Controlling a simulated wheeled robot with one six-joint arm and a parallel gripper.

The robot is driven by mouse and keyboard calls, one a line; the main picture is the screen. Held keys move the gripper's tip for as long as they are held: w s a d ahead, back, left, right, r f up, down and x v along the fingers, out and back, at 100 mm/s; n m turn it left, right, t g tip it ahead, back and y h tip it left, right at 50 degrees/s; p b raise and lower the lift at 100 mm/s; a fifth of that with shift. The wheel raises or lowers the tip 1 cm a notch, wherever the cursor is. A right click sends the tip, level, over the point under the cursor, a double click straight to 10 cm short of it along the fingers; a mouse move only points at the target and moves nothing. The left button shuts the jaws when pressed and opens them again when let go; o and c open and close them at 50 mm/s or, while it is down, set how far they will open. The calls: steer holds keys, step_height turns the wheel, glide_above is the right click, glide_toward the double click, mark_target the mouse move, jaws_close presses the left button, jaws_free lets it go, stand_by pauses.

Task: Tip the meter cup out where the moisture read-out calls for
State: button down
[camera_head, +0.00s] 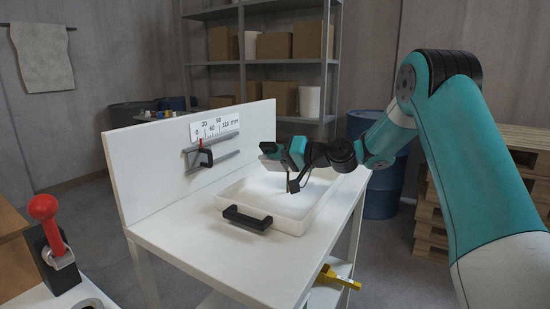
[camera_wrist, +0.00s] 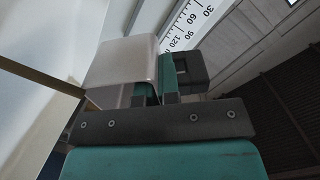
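My gripper (camera_head: 283,155) is above the white tray's back part, in front of the upright board. In the wrist view, a pale grey rounded body (camera_wrist: 122,62) sits at the fingers (camera_wrist: 168,75). I cannot tell whether it is the meter cup or part of the gripper, nor whether the fingers are apart. The white tray (camera_head: 290,226) lies on the table with a black handle on its front. The board carries a scale (camera_head: 215,127) marked 0 to 120 mm. A red pointer (camera_head: 201,142) is near its 0 end. I recognise no moisture read-out.
A red-knobbed lever (camera_head: 43,207) stands at the left front. A yellow-handled thing (camera_head: 338,278) juts out below the table's right edge. Behind are shelves with boxes (camera_head: 274,46), a blue drum (camera_head: 382,190) and pallets (camera_head: 438,210).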

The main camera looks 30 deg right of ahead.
steer(key=shift+s+d+f+t+y+b, duration=0.25)
steer(key=shift+f+t+y+b, duration=0.35)
steer(key=shift+b, duration=1.55)
steer(key=shift+s+d+r+t+y+b, duration=0.25)
steer(key=shift+t+b, duration=0.25)
steer(key=shift+b, duration=1.05)
steer(key=shift+s+r+t+y+b, duration=0.15)
steer(key=shift+t+y+b, duration=0.3)
steer(key=shift+b, duration=1.05)
steer(key=shift+r+p, duration=0.1)
steer(key=shift+p, duration=0.2)
